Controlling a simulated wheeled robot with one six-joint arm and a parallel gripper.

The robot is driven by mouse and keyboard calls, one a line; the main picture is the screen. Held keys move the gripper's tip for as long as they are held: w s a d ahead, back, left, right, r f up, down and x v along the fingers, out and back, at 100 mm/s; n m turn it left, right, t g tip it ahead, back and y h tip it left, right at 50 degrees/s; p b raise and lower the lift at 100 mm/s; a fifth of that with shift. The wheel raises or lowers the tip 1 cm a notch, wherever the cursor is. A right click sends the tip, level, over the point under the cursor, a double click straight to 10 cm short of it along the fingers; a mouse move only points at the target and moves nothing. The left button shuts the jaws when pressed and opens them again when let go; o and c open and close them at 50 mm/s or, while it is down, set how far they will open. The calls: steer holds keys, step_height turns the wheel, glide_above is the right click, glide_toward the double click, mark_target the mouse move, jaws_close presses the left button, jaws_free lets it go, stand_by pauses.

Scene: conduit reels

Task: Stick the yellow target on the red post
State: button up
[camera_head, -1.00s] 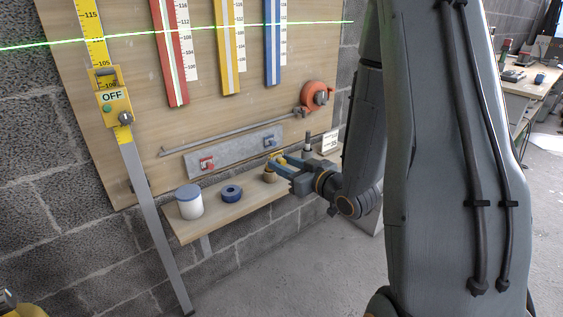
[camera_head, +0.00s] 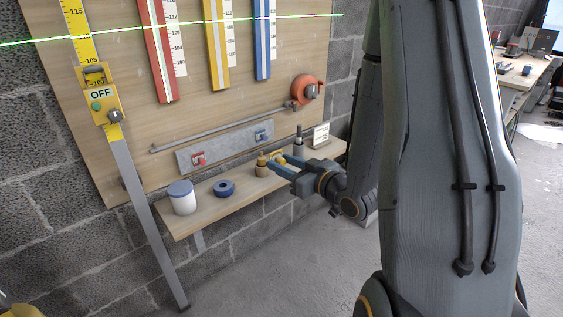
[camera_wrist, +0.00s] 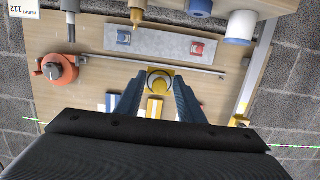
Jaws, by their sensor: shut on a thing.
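The red post (camera_head: 158,50) is a tall red strip with a pale centre line and a scale, leftmost of three posts on the wooden board. My gripper (camera_head: 275,163) is shut on the yellow target (camera_wrist: 157,81), which also shows partly behind the fingers in the head view (camera_head: 278,157). The gripper is low and right of the red post, just above the shelf and away from the post. In the wrist view, my gripper (camera_wrist: 157,75) faces the board, with the target between its blue-grey fingertips. The lower post ends show beyond the fingers there, partly hidden.
A grey strip (camera_head: 228,149) carries a red and a blue target. An orange reel (camera_head: 307,88) and a yellow OFF box (camera_head: 101,101) stand nearby.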

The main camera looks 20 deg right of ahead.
steer(key=shift+v, duration=0.85)
steer(key=shift+f, duration=0.1)
steer(key=shift+w, duration=0.1)
